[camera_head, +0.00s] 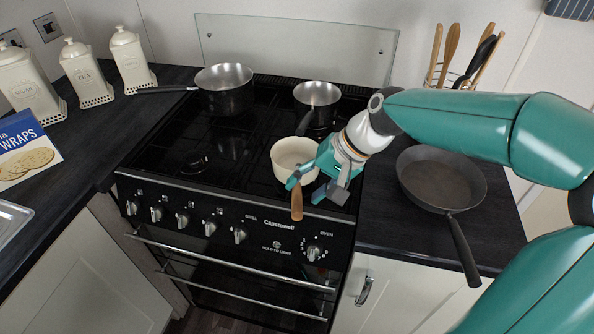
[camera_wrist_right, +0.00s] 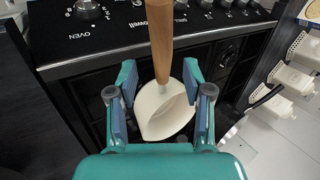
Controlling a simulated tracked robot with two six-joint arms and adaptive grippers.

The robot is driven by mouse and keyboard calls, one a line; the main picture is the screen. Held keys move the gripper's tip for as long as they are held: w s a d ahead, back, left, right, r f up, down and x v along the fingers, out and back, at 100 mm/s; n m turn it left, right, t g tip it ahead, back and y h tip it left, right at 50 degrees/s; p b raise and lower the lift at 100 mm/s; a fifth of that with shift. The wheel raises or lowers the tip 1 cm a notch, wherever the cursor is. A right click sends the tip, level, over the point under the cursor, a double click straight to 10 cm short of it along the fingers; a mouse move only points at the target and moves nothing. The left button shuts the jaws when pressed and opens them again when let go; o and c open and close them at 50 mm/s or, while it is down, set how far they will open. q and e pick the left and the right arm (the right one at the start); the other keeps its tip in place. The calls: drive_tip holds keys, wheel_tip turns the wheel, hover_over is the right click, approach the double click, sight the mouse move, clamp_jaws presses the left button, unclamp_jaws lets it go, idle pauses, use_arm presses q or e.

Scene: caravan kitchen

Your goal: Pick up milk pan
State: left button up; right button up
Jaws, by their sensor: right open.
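The milk pan (camera_head: 294,158) is small and cream-coloured with a wooden handle (camera_head: 297,203). It sits on the front right of the black stove top, with its handle pointing to the stove's front edge. My right gripper (camera_head: 318,184) is over the pan's right side in the head view. In the right wrist view the milk pan (camera_wrist_right: 165,112) shows between the two open fingers of my right gripper (camera_wrist_right: 160,90). The wooden handle (camera_wrist_right: 160,40) runs up the picture between them. The fingers appear apart from the handle on both sides. My left gripper is out of view.
Two dark pots, a larger one (camera_head: 224,90) and a smaller one (camera_head: 316,103), stand at the back of the stove (camera_head: 180,160). A frying pan (camera_head: 441,179) lies on the right counter. Cream canisters (camera_head: 131,62) and a wraps box (camera_head: 25,150) stand at left.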

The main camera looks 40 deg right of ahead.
sight(300, 192)
drive_tip(key=shift+x, duration=1.95)
clamp_jaws()
drive_tip(key=shift+r, duration=0.1)
